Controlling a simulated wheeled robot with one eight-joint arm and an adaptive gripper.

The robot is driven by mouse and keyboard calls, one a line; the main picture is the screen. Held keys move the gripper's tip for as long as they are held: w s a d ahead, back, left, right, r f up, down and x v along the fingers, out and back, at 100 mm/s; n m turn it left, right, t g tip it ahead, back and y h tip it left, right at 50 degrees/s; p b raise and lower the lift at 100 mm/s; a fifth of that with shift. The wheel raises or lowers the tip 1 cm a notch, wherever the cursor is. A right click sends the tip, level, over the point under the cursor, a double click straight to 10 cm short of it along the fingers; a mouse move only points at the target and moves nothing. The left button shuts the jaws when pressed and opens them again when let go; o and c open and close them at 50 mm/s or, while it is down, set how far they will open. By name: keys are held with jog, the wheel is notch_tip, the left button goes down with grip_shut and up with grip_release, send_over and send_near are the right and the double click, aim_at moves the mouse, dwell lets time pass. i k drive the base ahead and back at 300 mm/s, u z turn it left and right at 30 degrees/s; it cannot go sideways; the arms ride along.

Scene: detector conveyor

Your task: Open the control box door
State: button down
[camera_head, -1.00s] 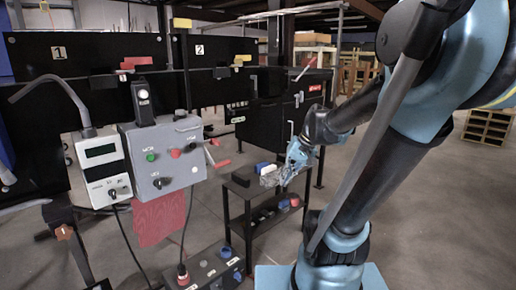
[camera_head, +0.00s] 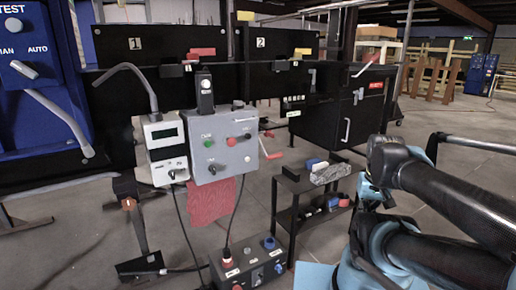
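A black cabinet (camera_head: 352,122) stands at the back right of the middle, its front door shut, with a pale upright handle (camera_head: 346,130) and a red label (camera_head: 375,86). A grey control box (camera_head: 231,157) with green and red buttons and a knob hangs left of it; no open door shows on it. I cannot tell which of the two the task means. My gripper (camera_head: 374,196) is at the right beside the small black table, small and partly hidden by my arm. It is apart from both boxes, and its fingers are not clear enough to read.
The small black table (camera_head: 294,186) holds a grey block (camera_head: 330,174) and a blue one. A black switch box (camera_head: 250,270) lies on the floor in front. A blue cabinet (camera_head: 30,82) stands at the far left.

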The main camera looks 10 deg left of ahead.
aim_at(243, 158)
jog(key=u, duration=1.2)
